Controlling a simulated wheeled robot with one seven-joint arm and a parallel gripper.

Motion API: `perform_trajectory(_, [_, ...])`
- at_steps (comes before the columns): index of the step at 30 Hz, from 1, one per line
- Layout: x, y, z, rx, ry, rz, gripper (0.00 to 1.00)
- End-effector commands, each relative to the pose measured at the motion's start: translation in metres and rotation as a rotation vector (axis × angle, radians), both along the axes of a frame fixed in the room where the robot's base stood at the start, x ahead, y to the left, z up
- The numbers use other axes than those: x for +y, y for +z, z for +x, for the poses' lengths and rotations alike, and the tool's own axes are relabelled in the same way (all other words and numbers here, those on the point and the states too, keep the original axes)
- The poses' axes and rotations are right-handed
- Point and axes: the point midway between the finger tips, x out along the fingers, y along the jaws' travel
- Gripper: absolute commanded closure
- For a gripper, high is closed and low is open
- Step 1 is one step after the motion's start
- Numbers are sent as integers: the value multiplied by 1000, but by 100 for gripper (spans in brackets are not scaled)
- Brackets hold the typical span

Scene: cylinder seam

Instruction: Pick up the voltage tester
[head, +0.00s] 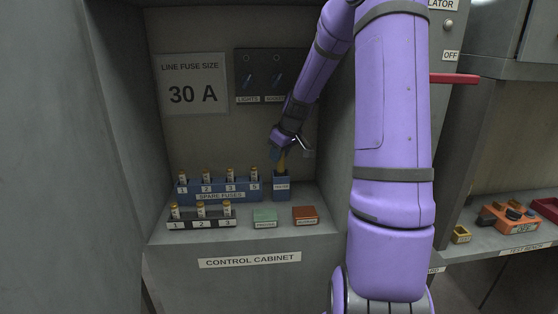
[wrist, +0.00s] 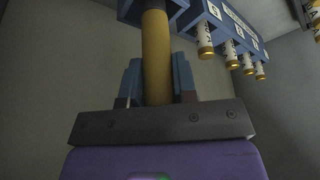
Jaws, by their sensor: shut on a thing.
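The voltage tester (wrist: 156,60) is a yellow rod. In the wrist view it runs between the two blue fingers of my gripper (wrist: 157,82), which is shut on it.
A blue spare fuse rack (head: 218,191) with several fuses stands left of the holder. A dark rack (head: 201,219) with 3 fuses is in front. A green tray (head: 264,217) and a red tray (head: 306,215) lie nearby. Cabinet walls enclose the shelf.

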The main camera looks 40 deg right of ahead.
Motion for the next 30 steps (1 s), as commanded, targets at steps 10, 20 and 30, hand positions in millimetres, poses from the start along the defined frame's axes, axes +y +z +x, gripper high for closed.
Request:
perform_trajectory(10, [6, 47, -7, 1, -1, 0, 97])
perform_trajectory(20, [41, 46, -54, 0, -1, -2, 97])
perform_trajectory(30, [79, 46, -105, 0, -1, -2, 97])
